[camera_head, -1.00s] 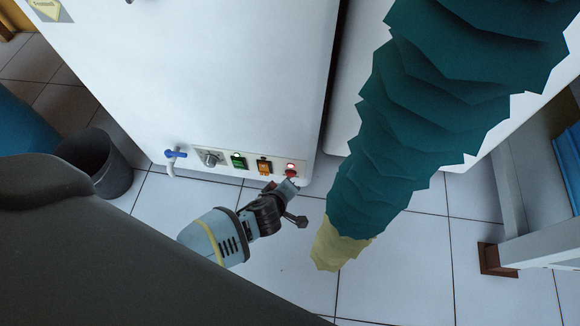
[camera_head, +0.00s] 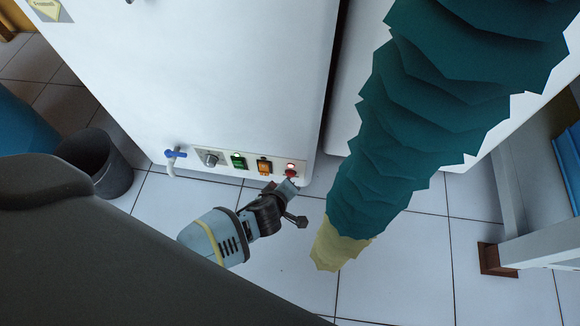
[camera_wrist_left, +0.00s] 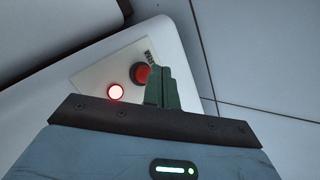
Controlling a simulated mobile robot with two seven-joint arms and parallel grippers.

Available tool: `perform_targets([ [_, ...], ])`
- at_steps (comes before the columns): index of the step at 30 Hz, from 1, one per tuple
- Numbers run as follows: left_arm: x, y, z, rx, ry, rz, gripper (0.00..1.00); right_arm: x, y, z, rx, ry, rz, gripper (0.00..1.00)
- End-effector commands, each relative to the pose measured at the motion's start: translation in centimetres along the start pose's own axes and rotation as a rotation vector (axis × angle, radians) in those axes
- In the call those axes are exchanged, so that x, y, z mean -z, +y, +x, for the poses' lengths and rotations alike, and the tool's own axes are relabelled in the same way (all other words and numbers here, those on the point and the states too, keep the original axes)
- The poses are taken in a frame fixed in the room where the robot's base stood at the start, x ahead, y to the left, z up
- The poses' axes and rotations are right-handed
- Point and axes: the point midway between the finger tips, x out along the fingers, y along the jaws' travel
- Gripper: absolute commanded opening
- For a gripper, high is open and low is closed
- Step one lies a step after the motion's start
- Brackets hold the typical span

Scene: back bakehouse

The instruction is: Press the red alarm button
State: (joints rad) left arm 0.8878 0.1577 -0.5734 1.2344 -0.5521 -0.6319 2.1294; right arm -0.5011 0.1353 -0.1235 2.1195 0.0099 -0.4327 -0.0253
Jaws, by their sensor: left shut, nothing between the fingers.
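The red alarm button (camera_head: 291,173) is at the right end of a control panel low on a white machine. In the left wrist view the button (camera_wrist_left: 140,73) is a round red knob on a pale plate with partly visible lettering. A lit red lamp (camera_wrist_left: 115,92) sits beside it, and the lamp also glows in the head view (camera_head: 291,166). My left gripper (camera_head: 290,183) is shut and empty, its tips at the button. In the left wrist view its fingers (camera_wrist_left: 158,72) overlap the button's right edge; whether they touch it I cannot tell. My right gripper is not in view.
The panel also carries a green switch (camera_head: 238,161), an orange switch (camera_head: 264,167) and a grey knob (camera_head: 210,158). A blue-handled tap (camera_head: 175,154) is left of it. A dark bin (camera_head: 97,162) stands at left. A large teal ruffled shape (camera_head: 400,130) hangs close at right.

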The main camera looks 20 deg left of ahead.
Motion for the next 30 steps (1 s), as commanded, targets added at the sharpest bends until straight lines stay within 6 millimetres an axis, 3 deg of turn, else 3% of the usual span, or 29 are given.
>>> perform_targets([
  [11, 0.01, 0.0, 0.0, 0.0, 0.0, 0.0, 0.0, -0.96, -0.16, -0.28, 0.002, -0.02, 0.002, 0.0],
  [30, 0.44, 0.45, 0.6, 0.0, 0.0, 0.0, 0.0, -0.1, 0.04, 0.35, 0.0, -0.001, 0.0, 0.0],
])
